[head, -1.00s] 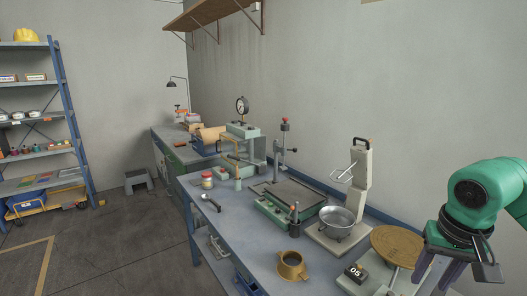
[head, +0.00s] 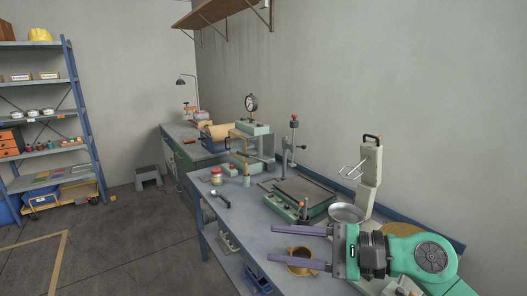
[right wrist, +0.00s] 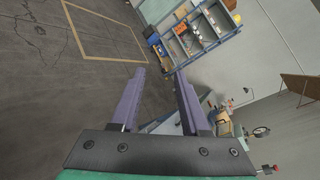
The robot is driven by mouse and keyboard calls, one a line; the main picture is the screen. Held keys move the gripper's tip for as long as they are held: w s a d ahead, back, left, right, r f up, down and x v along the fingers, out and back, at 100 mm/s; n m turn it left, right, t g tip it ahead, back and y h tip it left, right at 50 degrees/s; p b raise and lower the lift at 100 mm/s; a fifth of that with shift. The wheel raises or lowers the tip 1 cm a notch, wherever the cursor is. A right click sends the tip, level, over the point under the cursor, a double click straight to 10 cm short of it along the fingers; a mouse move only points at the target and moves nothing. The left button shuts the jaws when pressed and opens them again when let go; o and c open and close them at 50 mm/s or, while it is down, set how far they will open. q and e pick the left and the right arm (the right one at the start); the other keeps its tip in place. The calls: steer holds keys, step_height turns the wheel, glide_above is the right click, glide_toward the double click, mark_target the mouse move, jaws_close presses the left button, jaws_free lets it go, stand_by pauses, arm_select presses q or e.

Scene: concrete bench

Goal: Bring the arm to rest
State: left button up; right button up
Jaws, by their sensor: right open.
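My right gripper (head: 300,248) is at the lower right of the head view, on the end of my green arm. Its two purple fingers point left and stand wide apart, with nothing held between them. It is above the front right part of the bench (head: 238,226), over a brass ring-shaped cup (head: 301,268) that shows partly behind the fingers. In the right wrist view the fingers (right wrist: 160,95) are spread, with floor and bench edge beyond them. My left gripper is not in view.
A metal bowl (head: 346,213) and a tall grey press (head: 369,178) stand close behind my right gripper. A green-based plate device (head: 298,197), a jar (head: 216,176) and a dial gauge stand (head: 251,103) are farther along. A blue shelf rack (head: 72,120) stands at the left, with open floor before it.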

steer(key=w+d+r+m+t, duration=0.25)
steer(key=m+t, duration=0.25)
steer(key=m, duration=0.4)
steer(key=w+d+r+m+t, duration=0.2)
steer(key=r+m+t, duration=0.3)
steer(key=m, duration=0.4)
steer(key=w+d+f+m+t+h, duration=0.3)
steer(key=d+f+m+t+h, duration=0.35)
steer(key=m, duration=0.65)
steer(key=d+f+m+g+h, duration=0.6)
steer(key=d+f+m+h, duration=0.25)
steer(key=f+m, duration=0.35)
steer(key=s+f+m+g, duration=1.35)
steer(key=s+f, duration=0.65)
steer(key=f, duration=0.3)
step_height(320, 180, down, 20)
steer(key=s+r, duration=0.1)
steer(key=s, duration=0.1)
steer(key=s+d+f+g, duration=0.1)
steer(key=s+d+f, duration=0.1)
steer(key=s+f, duration=1.5)
steer(key=shift+s+d+g, duration=0.25)
steer(key=shift+g, duration=0.05)
